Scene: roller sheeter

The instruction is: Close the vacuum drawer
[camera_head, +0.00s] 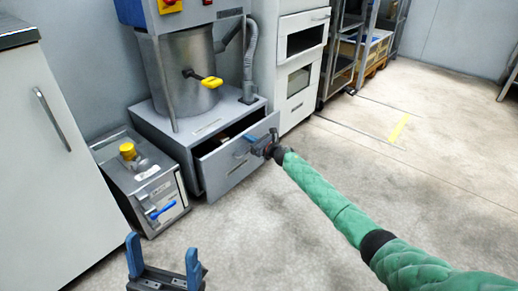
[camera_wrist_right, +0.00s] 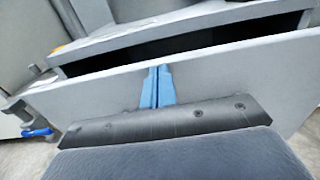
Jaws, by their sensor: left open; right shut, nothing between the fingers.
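The vacuum drawer (camera_head: 222,168) is a grey drawer at the bottom of the vacuum unit and stands partly open. Its front also shows in the right wrist view (camera_wrist_right: 225,75), with a dark gap above it. My right gripper (camera_head: 245,139) is at the drawer front, near its upper right part. In the right wrist view its blue fingers (camera_wrist_right: 157,86) are together with nothing between them, and they are at or very near the front panel; contact is not certain. My left gripper (camera_head: 163,257) is open and empty, low in the head view, away from the drawer.
A grey box machine (camera_head: 150,192) with a yellow knob and blue handle stands left of the drawer. The vacuum unit's steel drum (camera_head: 185,72) is above. A white cabinet (camera_head: 50,150) is at the left. Another white cabinet stands right of the unit. The floor (camera_head: 400,170) at right is clear.

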